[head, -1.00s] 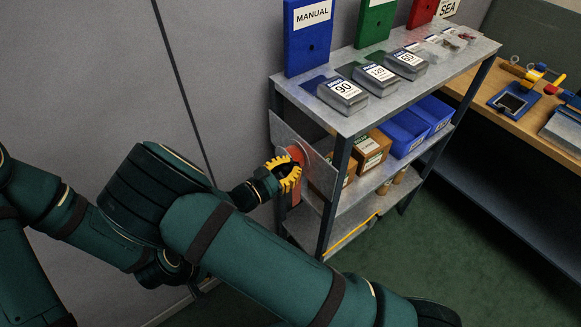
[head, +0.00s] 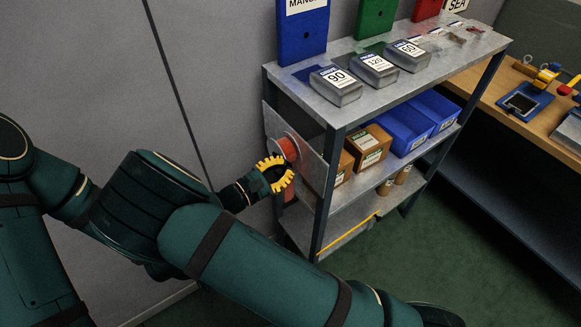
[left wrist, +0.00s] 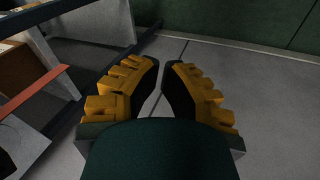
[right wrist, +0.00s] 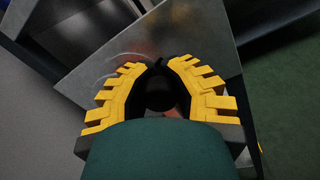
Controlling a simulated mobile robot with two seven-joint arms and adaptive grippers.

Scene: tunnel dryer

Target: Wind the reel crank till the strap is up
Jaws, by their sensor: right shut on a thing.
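The reel (head: 288,148) is a red-orange drum on a grey metal plate (head: 313,165) at the shelf's near end. Orange strap (head: 290,193) shows in a short piece below it, mostly hidden by my gripper. My right gripper (head: 275,174) is just below and in front of the reel. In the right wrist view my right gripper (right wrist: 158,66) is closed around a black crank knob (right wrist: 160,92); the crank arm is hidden.
The shelf's top (head: 390,80) carries several grey blocks, with blue, green and red boards behind. Cartons (head: 368,146) and blue bins (head: 404,130) stand on the middle shelf. A wooden bench (head: 545,115) is at right.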

